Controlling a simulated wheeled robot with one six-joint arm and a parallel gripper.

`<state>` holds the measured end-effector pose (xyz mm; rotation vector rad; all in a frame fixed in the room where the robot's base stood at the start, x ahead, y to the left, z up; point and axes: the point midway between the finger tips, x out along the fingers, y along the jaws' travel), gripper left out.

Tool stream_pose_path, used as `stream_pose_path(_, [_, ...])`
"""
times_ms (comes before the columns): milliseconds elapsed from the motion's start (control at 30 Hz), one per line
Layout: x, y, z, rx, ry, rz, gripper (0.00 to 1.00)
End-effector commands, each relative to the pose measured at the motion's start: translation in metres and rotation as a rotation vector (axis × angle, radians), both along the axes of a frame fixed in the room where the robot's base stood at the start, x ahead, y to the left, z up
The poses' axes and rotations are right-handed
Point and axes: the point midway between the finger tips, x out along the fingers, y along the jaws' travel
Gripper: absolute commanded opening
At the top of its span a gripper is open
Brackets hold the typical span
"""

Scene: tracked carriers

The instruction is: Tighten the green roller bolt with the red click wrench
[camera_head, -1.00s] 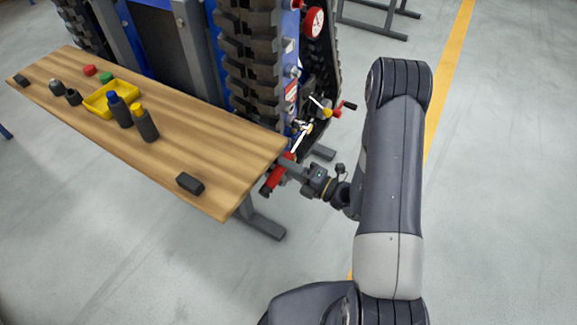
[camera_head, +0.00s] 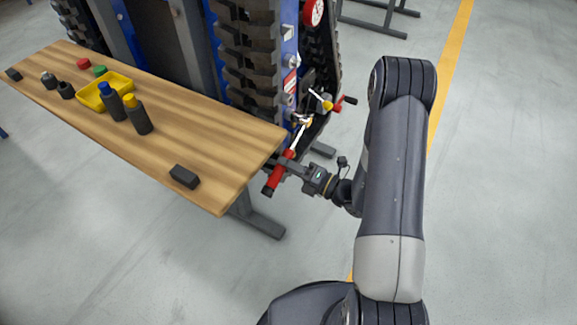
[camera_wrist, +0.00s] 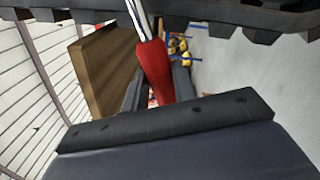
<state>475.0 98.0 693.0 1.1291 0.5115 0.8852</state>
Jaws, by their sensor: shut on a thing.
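The red click wrench (camera_head: 271,186) is held in my gripper (camera_head: 287,166) beside the right end of the bench. Its red handle points down toward the front, and its pale shaft runs up toward the tracked carrier (camera_head: 245,60). In the wrist view the red handle (camera_wrist: 155,72) and silver shaft of the wrench stand between my fingers, which are largely hidden there. The wrench head lies close to the carrier's lower fittings; I cannot tell whether it touches one. I cannot make out the green roller bolt.
A wooden bench (camera_head: 150,125) stands left of my gripper, with a yellow tray (camera_head: 88,99), several bottles and caps, and a black block (camera_head: 184,177) on it. A lever with a red grip (camera_head: 337,106) sticks out near the wrench.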

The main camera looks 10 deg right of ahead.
Motion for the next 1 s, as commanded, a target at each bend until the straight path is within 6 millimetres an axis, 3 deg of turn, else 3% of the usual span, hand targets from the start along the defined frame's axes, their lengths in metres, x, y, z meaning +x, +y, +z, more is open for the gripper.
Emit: stream_pose_path(1000, [0.012, -0.009, -0.026, -0.127, -0.177, 0.0, 0.0])
